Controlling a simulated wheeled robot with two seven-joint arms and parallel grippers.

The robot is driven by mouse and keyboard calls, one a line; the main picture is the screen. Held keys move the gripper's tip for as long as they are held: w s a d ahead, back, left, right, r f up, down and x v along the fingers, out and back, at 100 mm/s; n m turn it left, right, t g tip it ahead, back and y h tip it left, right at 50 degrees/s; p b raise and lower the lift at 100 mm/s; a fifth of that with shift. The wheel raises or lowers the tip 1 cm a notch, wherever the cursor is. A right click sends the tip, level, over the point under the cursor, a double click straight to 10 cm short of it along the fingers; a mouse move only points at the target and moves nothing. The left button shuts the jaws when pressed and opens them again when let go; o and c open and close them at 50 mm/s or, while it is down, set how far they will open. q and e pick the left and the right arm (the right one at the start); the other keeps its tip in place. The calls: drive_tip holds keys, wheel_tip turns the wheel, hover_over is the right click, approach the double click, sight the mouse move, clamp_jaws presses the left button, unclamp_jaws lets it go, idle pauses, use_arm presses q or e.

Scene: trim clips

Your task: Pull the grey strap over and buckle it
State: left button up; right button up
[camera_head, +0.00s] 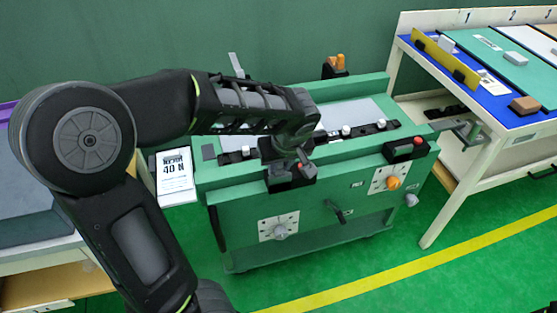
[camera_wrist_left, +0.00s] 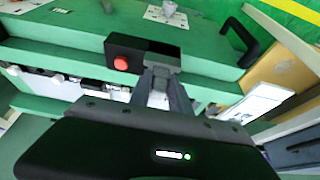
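My left gripper (camera_head: 293,168) is at the front left edge of the green bench, beside a black buckle box (camera_head: 301,176) with a red button. In the left wrist view its grey fingers (camera_wrist_left: 163,82) reach to the box (camera_wrist_left: 147,50), close to its grey part, with the red button to their left. I cannot tell whether they grip anything. A grey strip (camera_head: 237,65), which may be the strap, stands up behind the bench's left part. Its lower end is hidden by my arm. A second black box (camera_head: 404,149) with a red button is at the front right. My right gripper is out of view.
The green bench (camera_head: 240,186) has a grey plate and black rails with white knobs on top. Knobs and a handle (camera_head: 338,211) stick out of its front. A white label card (camera_head: 175,176) stands left. A table (camera_head: 530,127) with coloured panels is right.

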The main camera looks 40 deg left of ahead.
use_arm(q)
drive_tip(key=shift+o, duration=0.7)
drive_tip(key=shift+r, duration=0.1)
drive_tip(key=shift+o, duration=1.1)
drive_tip(key=shift+a, duration=0.1)
drive_tip(key=shift+r, duration=0.1)
drive_tip(key=v, duration=0.7)
drive_tip(key=shift+r+p, duration=0.25)
drive_tip(key=shift+p, duration=0.15)
